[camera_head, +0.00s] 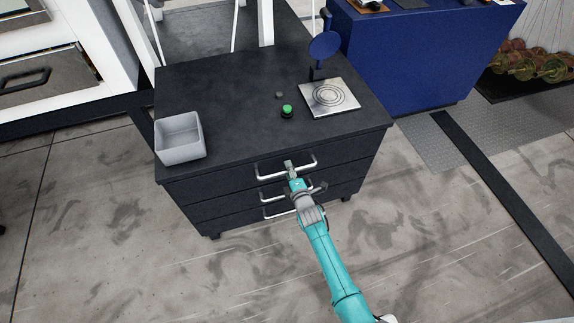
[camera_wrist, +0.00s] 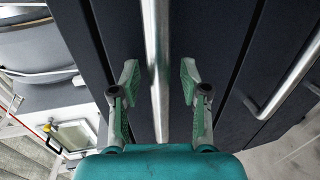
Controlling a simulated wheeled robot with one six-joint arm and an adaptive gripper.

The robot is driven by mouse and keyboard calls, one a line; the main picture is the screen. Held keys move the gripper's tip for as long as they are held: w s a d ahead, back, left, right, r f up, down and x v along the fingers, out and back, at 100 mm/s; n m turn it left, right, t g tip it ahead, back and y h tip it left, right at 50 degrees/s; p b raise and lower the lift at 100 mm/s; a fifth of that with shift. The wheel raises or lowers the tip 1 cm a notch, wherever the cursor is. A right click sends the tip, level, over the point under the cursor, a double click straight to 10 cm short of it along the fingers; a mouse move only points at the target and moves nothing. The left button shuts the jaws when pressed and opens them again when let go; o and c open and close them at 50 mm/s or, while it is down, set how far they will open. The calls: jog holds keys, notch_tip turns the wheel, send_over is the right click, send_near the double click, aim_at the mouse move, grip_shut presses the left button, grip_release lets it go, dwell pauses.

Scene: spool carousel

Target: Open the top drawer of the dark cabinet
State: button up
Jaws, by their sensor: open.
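The dark cabinet (camera_head: 225,95) has three drawers on its front, and all of them look closed. The top drawer (camera_head: 225,180) has a silver bar handle (camera_head: 305,163). My gripper (camera_head: 289,164) is at the middle of this handle in the head view, partly covering it. In the wrist view, the handle (camera_wrist: 157,50) runs upright between the two open fingers of my gripper (camera_wrist: 159,80). Gaps show on both sides of the bar, so neither finger appears to touch it.
A second drawer handle (camera_wrist: 290,78) shows at right in the wrist view. On the cabinet top are a grey bin (camera_head: 180,138), a green button (camera_head: 287,111) and a metal plate (camera_head: 318,105). The floor before the cabinet is clear. A blue cabinet (camera_head: 400,60) stands behind right.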

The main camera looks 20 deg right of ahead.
grip_shut()
jog(key=f+v, duration=0.2)
jog(key=v, duration=1.1)
jog(key=s+f+v, duration=0.1)
jog(key=f+v, duration=0.2)
jog(key=v, duration=1.1)
jog(key=shift+s+f, duration=0.25)
jog(key=shift+f, duration=0.05)
grip_release()
jog(key=shift+s, duration=0.1)
